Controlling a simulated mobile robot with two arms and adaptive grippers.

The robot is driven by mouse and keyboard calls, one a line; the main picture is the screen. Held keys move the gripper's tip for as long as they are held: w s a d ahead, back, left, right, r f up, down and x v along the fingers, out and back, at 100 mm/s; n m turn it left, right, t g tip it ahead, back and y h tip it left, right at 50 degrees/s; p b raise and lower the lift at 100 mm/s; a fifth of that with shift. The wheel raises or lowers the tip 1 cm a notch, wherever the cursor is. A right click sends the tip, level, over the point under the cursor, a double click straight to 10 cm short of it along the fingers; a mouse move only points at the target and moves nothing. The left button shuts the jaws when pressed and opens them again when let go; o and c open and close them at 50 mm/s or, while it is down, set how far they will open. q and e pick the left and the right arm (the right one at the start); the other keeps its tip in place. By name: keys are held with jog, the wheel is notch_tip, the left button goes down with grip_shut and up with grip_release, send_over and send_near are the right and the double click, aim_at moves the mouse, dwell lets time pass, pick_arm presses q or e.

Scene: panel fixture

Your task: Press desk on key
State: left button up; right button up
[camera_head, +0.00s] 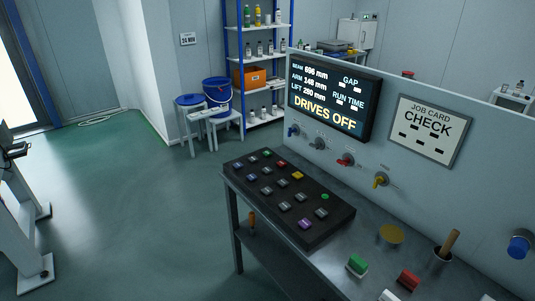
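A black key panel (330,229) lies on the grey bench. It carries rows of small square keys, mostly grey, with a yellow key (297,175), a purple key (305,223) and a green key (267,153). A round green button or lamp (325,197) sits near its right edge. The key labels are too small to read, so I cannot tell which is the desk on key. The screen (333,96) above reads "DRIVES OFF", with beam, arm and lift values in mm. Neither of my grippers shows, and nothing touches the keys.
An upright panel behind has several coloured knobs, including a red knob (345,160), and a job card (428,130) reading "CHECK". The floor left is open.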

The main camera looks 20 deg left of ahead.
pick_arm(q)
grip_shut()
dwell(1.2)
